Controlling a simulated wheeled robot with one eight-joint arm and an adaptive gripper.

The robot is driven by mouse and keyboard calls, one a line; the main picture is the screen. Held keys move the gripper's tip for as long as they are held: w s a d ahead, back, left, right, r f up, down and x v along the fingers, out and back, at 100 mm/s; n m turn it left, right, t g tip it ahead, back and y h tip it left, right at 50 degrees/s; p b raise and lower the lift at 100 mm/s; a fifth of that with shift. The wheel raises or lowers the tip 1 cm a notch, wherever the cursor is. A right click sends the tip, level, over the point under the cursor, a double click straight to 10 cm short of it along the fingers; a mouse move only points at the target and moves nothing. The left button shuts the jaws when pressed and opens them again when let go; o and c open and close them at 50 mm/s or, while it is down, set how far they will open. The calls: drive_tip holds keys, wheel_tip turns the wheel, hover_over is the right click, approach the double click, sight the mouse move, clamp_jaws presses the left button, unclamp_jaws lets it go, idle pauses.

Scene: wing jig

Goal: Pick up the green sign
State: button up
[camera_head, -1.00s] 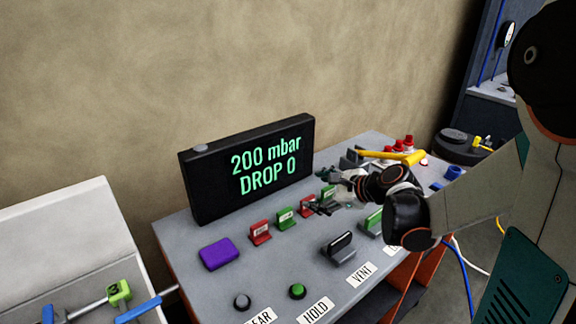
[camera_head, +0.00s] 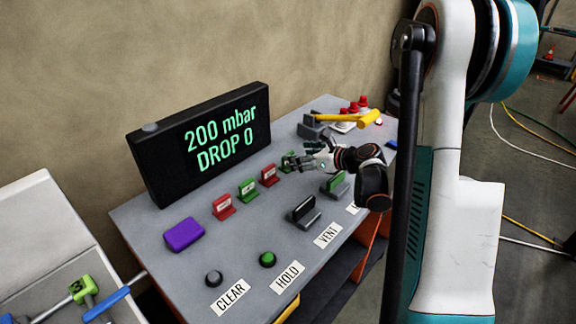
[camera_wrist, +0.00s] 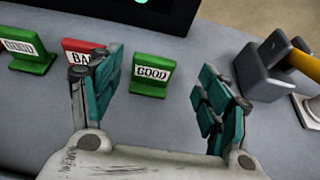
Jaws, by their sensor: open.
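A green sign with a white GOOD label (camera_wrist: 151,75) stands upright on the grey tabletop in the wrist view. It lies ahead of my open gripper (camera_wrist: 165,88), between the lines of the two fingers and nearer the left one. No contact shows. In the head view my gripper (camera_head: 300,160) is by this green sign (camera_head: 288,160), which it partly hides, at the right end of the sign row. Another green GOOD sign (camera_wrist: 32,58) stands further left, also in the head view (camera_head: 247,191). A red sign (camera_wrist: 82,50) between them is partly hidden by my left finger.
A grey block with a yellow-handled tool (camera_wrist: 262,70) stands right of the gripper. The black display (camera_head: 205,145) rises behind the signs. Another red sign (camera_head: 222,207), a purple block (camera_head: 184,234) and a black switch (camera_head: 303,212) share the table.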

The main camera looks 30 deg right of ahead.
drive_tip(key=shift+a+b+x, duration=0.15)
drive_tip(key=shift+b+x, duration=0.45)
drive_tip(key=shift+x, duration=0.9)
drive_tip(key=shift+a+b+x, duration=0.15)
drive_tip(key=shift+b+x, duration=0.4)
drive_tip(key=shift+x, duration=1)
drive_tip(key=shift+s+r, duration=0.1)
drive_tip(key=shift+s, duration=0.1)
drive_tip(key=shift+c, duration=0.2)
drive_tip(key=c, duration=1.1)
